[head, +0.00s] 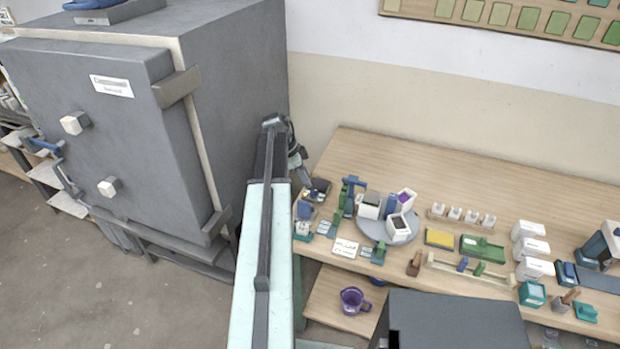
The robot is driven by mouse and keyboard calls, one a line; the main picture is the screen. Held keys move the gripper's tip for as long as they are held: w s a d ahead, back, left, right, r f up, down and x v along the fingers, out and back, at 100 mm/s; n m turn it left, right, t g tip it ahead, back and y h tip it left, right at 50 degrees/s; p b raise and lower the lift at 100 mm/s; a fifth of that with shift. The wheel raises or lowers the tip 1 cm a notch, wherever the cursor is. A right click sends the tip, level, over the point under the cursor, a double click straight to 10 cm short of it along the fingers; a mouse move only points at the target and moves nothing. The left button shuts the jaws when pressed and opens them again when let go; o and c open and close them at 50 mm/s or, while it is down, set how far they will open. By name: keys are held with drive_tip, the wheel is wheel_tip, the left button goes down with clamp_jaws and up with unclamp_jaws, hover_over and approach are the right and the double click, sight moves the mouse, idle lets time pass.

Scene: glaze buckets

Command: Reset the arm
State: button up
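My arm, pale green with a dark strip, reaches up the middle of the head view from the bottom edge. Its far end bends down beside the left end of the wooden bench (370,151). My gripper (303,178) appears as a small dark shape by that bench corner, close to a dark item (320,188). Its fingers are too small and too covered to tell whether they are open or shut, or whether anything is held.
A grey kiln-like cabinet (90,150) stands close left of my arm. The bench holds a round grey tray (372,232) with containers, a yellow sponge-like block (439,238) and white tubs (532,248). A purple mug (353,301) stands on a lower shelf. Floor shows at lower left.

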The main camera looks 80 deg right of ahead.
drive_tip(key=shift+p+v, duration=0.3)
drive_tip(key=shift+v, duration=0.75)
